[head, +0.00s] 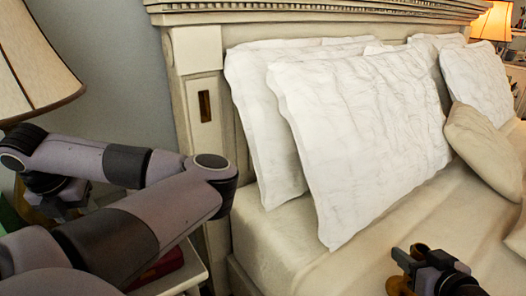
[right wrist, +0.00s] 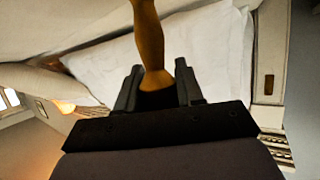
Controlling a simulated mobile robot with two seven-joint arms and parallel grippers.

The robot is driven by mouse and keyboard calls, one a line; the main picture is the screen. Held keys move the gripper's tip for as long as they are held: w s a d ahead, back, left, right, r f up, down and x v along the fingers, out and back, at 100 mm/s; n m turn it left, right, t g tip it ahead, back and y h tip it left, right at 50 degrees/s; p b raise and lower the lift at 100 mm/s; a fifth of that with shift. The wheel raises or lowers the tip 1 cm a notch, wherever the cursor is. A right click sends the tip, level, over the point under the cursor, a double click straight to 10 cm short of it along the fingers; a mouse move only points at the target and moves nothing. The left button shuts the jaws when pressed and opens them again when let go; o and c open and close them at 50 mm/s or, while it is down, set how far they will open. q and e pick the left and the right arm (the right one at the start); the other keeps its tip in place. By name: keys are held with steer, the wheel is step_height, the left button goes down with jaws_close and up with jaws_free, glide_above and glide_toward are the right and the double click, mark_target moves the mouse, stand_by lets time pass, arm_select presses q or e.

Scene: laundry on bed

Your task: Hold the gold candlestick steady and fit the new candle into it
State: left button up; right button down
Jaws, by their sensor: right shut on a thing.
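The gold candlestick (right wrist: 149,38) shows in the right wrist view as a slim gold-brown stem, widening between the fingers. My right gripper (right wrist: 157,88) is shut on it. In the head view, my right gripper (head: 410,268) is at the bottom right over the bed, with small gold parts of the candlestick (head: 399,286) beside its fingers. My left gripper (head: 52,200) is at the far left under the lamp, dark and partly hidden behind my own arm; its fingers are not clear. I cannot make out the new candle in either view.
White pillows (head: 370,130) lean on the cream headboard (head: 200,50). A beige cushion (head: 485,150) lies at the right. A lampshade (head: 30,65) hangs close above my left arm. A red thing (head: 160,268) lies on the nightstand (head: 190,280). The front of the mattress (head: 270,235) is clear.

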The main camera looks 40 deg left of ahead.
arm_select(q)
steer(key=x, duration=0.4)
steer(key=shift+w+a, duration=0.15)
jaws_close()
step_height(320, 180, up, 3)
steer(key=shift+r, duration=0.2)
steer(key=s+d, duration=0.4)
steer(key=s, duration=1.3)
steer(key=shift+s+d, duration=0.15)
steer(key=shift+s, duration=0.15)
